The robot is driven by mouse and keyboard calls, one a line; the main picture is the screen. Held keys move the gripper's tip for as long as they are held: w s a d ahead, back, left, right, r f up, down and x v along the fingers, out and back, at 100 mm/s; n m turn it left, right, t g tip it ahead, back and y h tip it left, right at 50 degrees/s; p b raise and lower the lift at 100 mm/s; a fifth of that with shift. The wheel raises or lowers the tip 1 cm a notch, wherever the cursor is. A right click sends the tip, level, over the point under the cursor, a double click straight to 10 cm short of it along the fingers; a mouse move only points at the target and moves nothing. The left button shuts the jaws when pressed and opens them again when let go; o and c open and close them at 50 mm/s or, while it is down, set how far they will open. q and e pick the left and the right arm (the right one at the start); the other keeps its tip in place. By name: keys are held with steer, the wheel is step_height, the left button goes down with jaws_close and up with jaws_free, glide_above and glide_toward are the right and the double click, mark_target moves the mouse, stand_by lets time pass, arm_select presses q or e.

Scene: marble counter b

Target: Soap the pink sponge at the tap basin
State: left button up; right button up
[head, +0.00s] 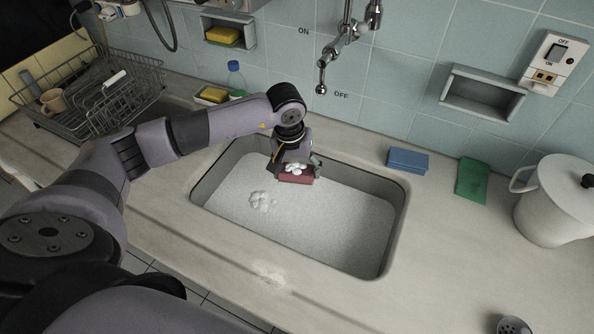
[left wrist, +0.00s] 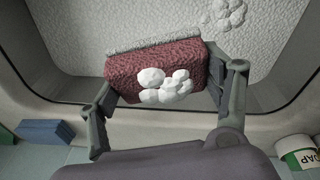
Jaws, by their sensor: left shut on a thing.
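The pink sponge (head: 297,179) looks dull red, with a grey rough layer along one side that shows in the left wrist view (left wrist: 152,52). White foam lumps (left wrist: 165,87) sit on its face. My left gripper (head: 296,170) is shut on the sponge, one finger at each end, and holds it over the basin (head: 330,222) near its back wall. The basin has a pale speckled floor with a patch of white foam (head: 262,201) on it. The tap (head: 321,88) hangs from the wall above and behind the sponge. My right gripper is not in view.
A blue sponge (head: 408,161), a green cloth (head: 472,182) and a white pot (head: 560,205) stand right of the basin. The front counter is mostly clear.

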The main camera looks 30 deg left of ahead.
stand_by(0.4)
arm_select(q)
steer(key=shift+r+p, duration=1.15)
steer(key=shift+r, duration=1.35)
